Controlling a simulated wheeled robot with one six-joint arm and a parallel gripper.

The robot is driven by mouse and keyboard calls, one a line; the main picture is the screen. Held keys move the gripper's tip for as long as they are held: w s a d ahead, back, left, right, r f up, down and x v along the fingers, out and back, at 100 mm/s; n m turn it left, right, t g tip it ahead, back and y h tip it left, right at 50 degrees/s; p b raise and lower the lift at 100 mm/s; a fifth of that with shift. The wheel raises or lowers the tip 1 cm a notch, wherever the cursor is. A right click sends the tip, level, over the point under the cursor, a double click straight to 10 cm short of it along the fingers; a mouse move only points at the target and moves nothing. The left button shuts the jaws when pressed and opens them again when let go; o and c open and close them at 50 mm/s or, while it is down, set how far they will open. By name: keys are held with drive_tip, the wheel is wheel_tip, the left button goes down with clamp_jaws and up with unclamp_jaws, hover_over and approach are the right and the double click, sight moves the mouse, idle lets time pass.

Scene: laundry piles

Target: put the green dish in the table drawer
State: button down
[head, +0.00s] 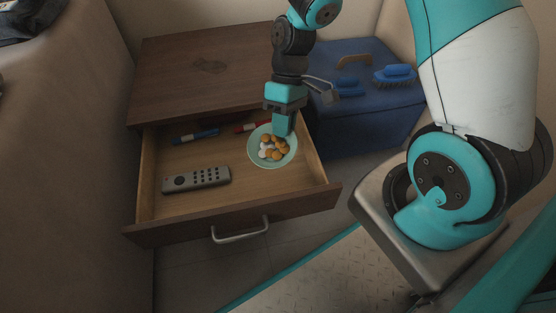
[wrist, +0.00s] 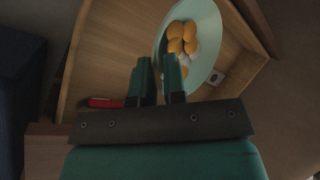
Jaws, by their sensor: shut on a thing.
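The pale green dish (head: 253,147) holds several orange and white pieces. It is inside the outline of the open table drawer (head: 231,222), toward the right side. My gripper (head: 283,132) points down at the dish's back right edge and is shut on its rim. In the wrist view, the fingers (wrist: 160,72) straddle the near edge of the dish (wrist: 208,38). I cannot tell whether the dish rests on the drawer floor or hangs just above it.
A grey remote (head: 196,179) lies at the drawer's front left. A blue marker (head: 195,136) and a red marker (head: 250,127) lie at the back. A blue box (head: 365,130) with brushes stands to the right of the wooden table (head: 180,75). The drawer's left middle is bare.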

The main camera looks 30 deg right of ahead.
wheel_tip(320, 180, down, 10)
drive_tip(key=b, duration=0.4)
drive_tip(key=shift+f+b, duration=0.1)
drive_tip(key=shift+b, duration=0.2)
drive_tip(key=c, duration=1.2)
unclamp_jaws()
drive_tip(key=p+v, duration=0.8)
drive_tip(key=v, duration=0.4)
wheel_tip(320, 180, up, 15)
drive_tip(key=n+t, duration=0.1)
drive_tip(key=t, duration=0.1)
hover_over(268, 149)
drive_tip(key=s+a+r, duration=0.1)
drive_tip(key=s+r, duration=0.1)
drive_tip(key=s, duration=0.1)
drive_tip(key=s+a+r+t, duration=0.1)
drive_tip(key=s+a+r, duration=0.1)
drive_tip(key=s, duration=0.2)
drive_tip(key=s+a+r+t, duration=0.1)
drive_tip(key=s+r, duration=0.2)
drive_tip(key=s, duration=0.1)
drive_tip(key=shift+a+n+b, duration=0.15)
drive_tip(key=shift+n+b, duration=0.15)
